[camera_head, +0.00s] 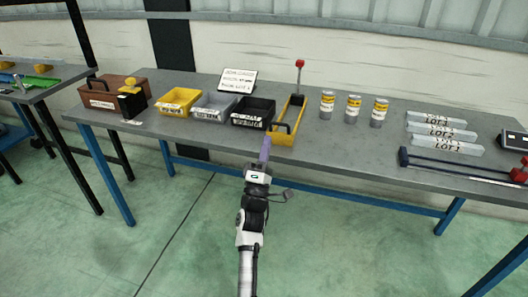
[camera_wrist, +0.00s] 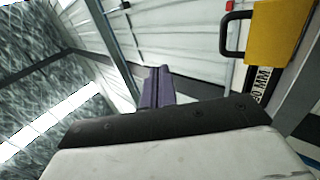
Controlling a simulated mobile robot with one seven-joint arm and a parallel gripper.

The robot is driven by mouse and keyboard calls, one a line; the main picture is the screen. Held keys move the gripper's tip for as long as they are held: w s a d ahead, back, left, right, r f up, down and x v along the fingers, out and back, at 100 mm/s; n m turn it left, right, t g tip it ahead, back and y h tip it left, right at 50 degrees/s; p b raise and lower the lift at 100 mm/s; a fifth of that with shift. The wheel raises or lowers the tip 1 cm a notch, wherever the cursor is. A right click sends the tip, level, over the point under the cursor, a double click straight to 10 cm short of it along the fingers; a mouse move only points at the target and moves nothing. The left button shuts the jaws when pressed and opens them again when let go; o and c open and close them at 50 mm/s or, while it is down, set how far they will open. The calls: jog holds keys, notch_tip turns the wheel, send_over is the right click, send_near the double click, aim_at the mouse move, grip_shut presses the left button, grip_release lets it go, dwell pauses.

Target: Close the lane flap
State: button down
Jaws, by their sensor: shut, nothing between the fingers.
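A long yellow lane (camera_head: 283,138) stands on the grey workbench, running from the front edge toward the back. A black handle (camera_head: 281,128) sits at its front end, and a lever with a red knob (camera_head: 300,63) rises upright at its far end. Which part is the flap, and how far it is open, I cannot tell. The wrist view shows a yellow panel (camera_wrist: 276,32) with a black handle (camera_wrist: 228,35) at the upper right. My gripper (camera_head: 266,142), with purple fingers, is shut and empty just in front of the lane's near end. The fingers also show in the wrist view (camera_wrist: 158,80), apart from the handle.
A black bin (camera_head: 253,113), a grey bin (camera_head: 214,105) and a yellow bin (camera_head: 179,101) stand left of the lane. Three cans (camera_head: 353,109) stand to its right, then clear labelled blocks (camera_head: 440,134) and a dark bar (camera_head: 455,168). A sign (camera_head: 238,80) stands behind.

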jog(key=w+d+n+g+y+b, duration=0.35)
jog(key=d+y+b, duration=0.25)
jog(key=y, duration=0.3)
jog(key=s+d+n+g+y+b, duration=0.3)
jog(key=s+n+g+y+b, duration=0.2)
jog(key=s+g+y, duration=0.15)
jog(key=p, duration=0.4)
send_near(276, 124)
jog(key=w+a, duration=0.3)
jog(key=w, duration=0.1)
jog(key=shift+w+d+f+y, duration=0.35)
jog(key=shift+w+f, duration=0.15)
jog(key=shift+w, duration=0.15)
